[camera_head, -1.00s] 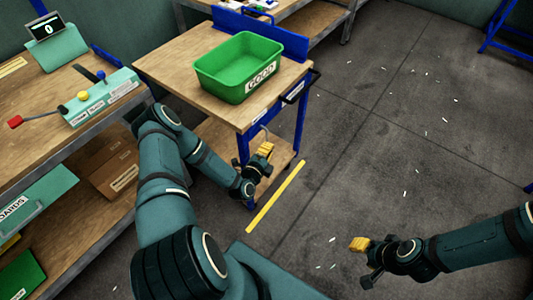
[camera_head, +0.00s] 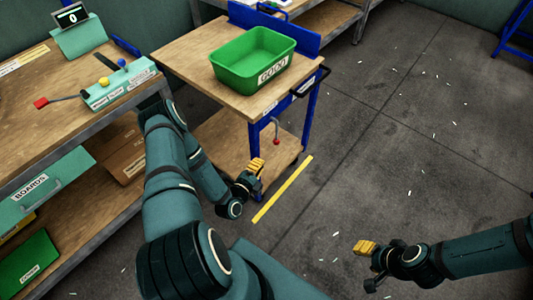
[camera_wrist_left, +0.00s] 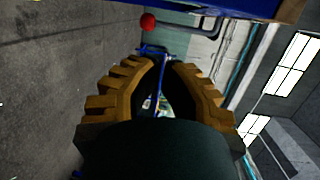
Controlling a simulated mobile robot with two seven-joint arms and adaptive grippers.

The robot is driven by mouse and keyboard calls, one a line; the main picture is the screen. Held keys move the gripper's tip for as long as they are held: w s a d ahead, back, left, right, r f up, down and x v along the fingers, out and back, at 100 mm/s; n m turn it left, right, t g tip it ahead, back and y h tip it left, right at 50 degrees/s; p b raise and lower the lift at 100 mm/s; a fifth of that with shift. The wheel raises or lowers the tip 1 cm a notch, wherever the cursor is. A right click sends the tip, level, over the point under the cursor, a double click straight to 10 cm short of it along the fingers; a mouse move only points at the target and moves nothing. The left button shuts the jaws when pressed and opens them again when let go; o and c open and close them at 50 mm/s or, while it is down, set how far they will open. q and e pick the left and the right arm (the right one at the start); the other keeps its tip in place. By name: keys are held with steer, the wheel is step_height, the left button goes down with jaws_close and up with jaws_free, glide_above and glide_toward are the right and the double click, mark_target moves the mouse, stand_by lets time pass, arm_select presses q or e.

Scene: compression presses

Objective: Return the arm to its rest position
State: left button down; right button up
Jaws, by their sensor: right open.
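My left gripper (camera_head: 251,177), with ridged orange fingers, hangs beside the front left of the wooden cart, lower than the cart top. In the left wrist view its two fingers (camera_wrist_left: 165,75) stand apart with a gap and nothing held between them. My left arm is bent, with its elbow by the workbench edge. My right gripper (camera_head: 368,257) is open and empty over the bare floor at the lower right.
A green bin (camera_head: 252,60) labelled GOOD sits on the cart (camera_head: 190,58). The workbench (camera_head: 70,125) at left carries a teal control box (camera_head: 115,90) with a red-tipped lever. A yellow floor strip (camera_head: 283,188) lies right of my left gripper. Open floor extends right.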

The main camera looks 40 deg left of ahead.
arm_select(q)
steer(key=shift+s, duration=0.25)
steer(key=shift+d, duration=0.1)
steer(key=w+d+r+n+g+h, duration=0.15)
steer(key=d+n+g+h, duration=0.5)
steer(key=d, duration=0.75)
steer(key=s+d+r+n+g, duration=0.5)
steer(key=s+d+n+g, duration=0.3)
steer(key=s+d+n, duration=0.2)
steer(key=shift+s+r+n+y, duration=0.3)
steer(key=shift+s+n, duration=0.35)
steer(key=shift+n, duration=0.3)
